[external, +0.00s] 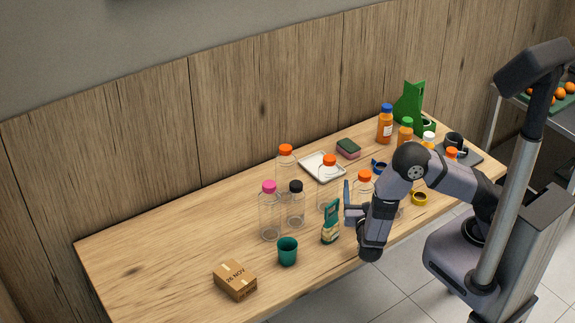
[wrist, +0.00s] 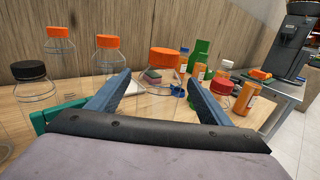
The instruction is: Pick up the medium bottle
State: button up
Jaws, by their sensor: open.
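Several clear bottles stand on the table, and I cannot tell for sure which is the medium one. An orange-capped clear bottle (external: 364,178) stands close to my gripper (external: 350,203). In the wrist view a large orange-capped bottle (wrist: 164,60) shows beyond and between the open fingers of my gripper (wrist: 158,78), which appear empty. Two more orange-capped bottles, (external: 286,165) and (external: 328,180), stand farther back and left. A black-capped bottle (external: 296,207) and a pink-capped bottle (external: 269,215) stand at the left. My arm partly hides the nearest bottle's lower part.
A cardboard box (external: 235,280) is at front left. A white tray (external: 310,160), sponge (external: 348,149) and orange juice bottle (external: 385,126) are at the back. The table's left end (external: 150,250) is clear.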

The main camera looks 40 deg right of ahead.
jog(key=p+x, duration=0.2)
jog(key=x, duration=0.3)
jog(key=shift+w+f, duration=0.1)
jog(key=shift+f, duration=0.05)
jog(key=shift+c, duration=0.3)
jog(key=c, duration=1.3)
jog(key=shift+c, duration=0.2)
